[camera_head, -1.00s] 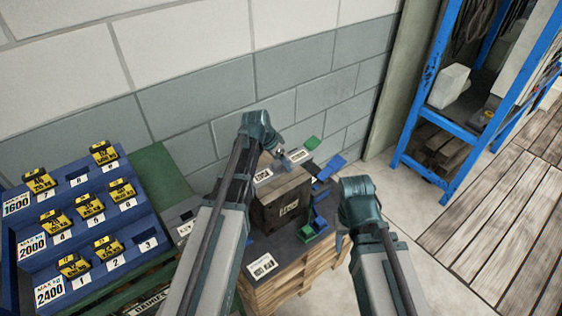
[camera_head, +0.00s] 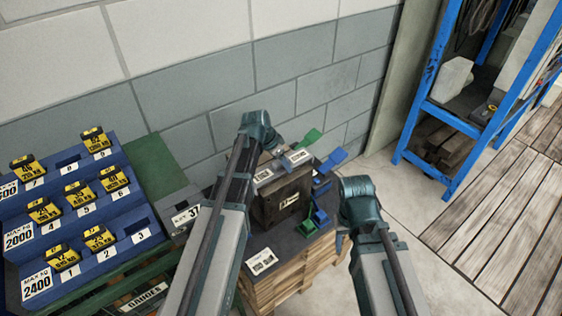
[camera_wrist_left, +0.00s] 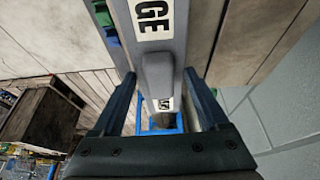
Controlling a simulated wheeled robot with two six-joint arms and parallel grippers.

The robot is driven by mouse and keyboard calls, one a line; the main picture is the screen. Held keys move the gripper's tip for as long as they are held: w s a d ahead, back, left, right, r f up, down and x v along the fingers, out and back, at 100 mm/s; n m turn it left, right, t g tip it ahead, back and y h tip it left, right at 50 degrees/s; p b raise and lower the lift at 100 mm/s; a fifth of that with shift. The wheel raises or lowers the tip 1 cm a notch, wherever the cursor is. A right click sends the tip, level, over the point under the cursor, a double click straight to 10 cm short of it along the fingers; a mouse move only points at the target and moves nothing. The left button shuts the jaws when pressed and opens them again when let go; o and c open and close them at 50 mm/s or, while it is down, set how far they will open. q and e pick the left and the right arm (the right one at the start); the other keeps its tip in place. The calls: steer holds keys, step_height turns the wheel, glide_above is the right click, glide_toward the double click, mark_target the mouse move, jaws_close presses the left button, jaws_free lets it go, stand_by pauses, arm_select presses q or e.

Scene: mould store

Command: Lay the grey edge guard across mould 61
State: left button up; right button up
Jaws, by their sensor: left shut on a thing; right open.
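My left gripper (camera_head: 278,150) is shut on the grey edge guard (camera_head: 263,175), a grey bar with white labels. In the left wrist view the guard (camera_wrist_left: 154,45) runs lengthwise between the two fingers, with its raised grip between them. In the head view the guard is at the top far side of mould 61 (camera_head: 270,208), a dark brown block with a label too small to read. I cannot tell whether the guard touches the mould. My right gripper (camera_head: 342,238) is open and empty, right of the mould; its fingers are partly hidden by its wrist.
The mould stands on a dark top over a wooden pallet (camera_head: 290,277). Green (camera_head: 307,228) and blue (camera_head: 335,158) pieces sit beside it. A blue stepped rack (camera_head: 112,247) with yellow blocks stands left. A block wall is behind; a blue shelf (camera_head: 437,115) stands right.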

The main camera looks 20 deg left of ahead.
arm_select(q)
steer(key=shift+f+b, duration=1.4)
steer(key=shift+f, duration=0.15)
steer(key=o, duration=1.2)
steer(key=shift+c, duration=0.2)
steer(key=shift+r, duration=0.1)
steer(key=p+v, duration=1.3)
steer(key=shift+r, duration=0.3)
steer(key=shift+s+a, duration=0.1)
